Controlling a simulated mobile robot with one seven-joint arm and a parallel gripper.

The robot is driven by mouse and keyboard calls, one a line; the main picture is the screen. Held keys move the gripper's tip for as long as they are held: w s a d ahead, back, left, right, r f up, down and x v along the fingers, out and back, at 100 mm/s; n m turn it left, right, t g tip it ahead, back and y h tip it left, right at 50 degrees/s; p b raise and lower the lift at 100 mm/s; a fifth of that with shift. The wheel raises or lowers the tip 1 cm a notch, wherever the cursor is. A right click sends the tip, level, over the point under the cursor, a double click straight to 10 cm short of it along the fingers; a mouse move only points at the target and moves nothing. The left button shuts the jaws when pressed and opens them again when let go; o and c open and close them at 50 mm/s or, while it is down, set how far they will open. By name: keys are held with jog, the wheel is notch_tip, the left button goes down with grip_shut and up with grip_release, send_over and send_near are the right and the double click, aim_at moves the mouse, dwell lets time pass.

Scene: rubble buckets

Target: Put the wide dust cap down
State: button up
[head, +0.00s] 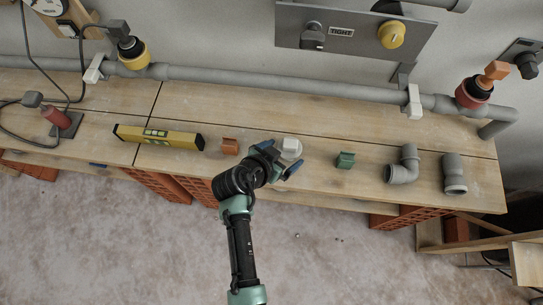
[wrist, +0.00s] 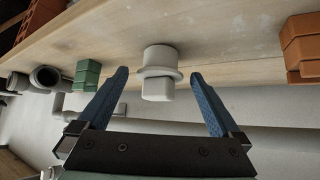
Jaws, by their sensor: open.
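The wide dust cap (head: 291,148) is a pale grey-white stepped piece on the wooden bench (head: 330,115). In the wrist view the cap (wrist: 158,60) appears upside down, its broad round end against the bench top, with a flange and a blockier grip part towards me. My gripper (head: 281,158) is open, its two blue fingers apart. In the wrist view the fingers of my gripper (wrist: 158,74) lie to either side of the cap, with visible gaps on both sides. Part of the cap is close behind the fingers in the head view.
An orange-brown block (head: 230,146) stands left of the cap and a green block (head: 345,160) right of it. Grey pipe fittings (head: 403,165) stand further right. A yellow spirit level (head: 158,137) lies left. A grey pipe (head: 250,76) runs along the wall behind.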

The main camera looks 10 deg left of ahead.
jog(key=v, duration=0.8)
jog(key=w+r+n+t+y, duration=0.1)
jog(key=w+r+t, duration=0.3)
jog(key=r, duration=0.8)
jog(key=w+r+t+y, duration=0.1)
jog(key=w+r+t, duration=0.1)
jog(key=w+r, duration=0.65)
jog(key=w+r+n+t+y, duration=0.1)
jog(key=w+r+t, duration=0.15)
jog(key=r, duration=1.15)
jog(key=s+d+r+n+t, duration=0.1)
jog(key=s+r+t, duration=0.2)
jog(key=r, duration=0.7)
jog(key=s+d+r+n+t+y, duration=0.1)
jog(key=s+r+t, duration=0.3)
jog(key=s+r, duration=0.3)
jog(key=s+d+r+n+t, duration=0.2)
jog(key=s+r+t, duration=0.2)
jog(key=r, duration=1.1)
jog(key=shift+s+r, duration=0.2)
jog(key=shift+s, duration=0.35)
jog(key=shift+d+p, duration=0.15)
jog(key=shift+p, duration=0.15)
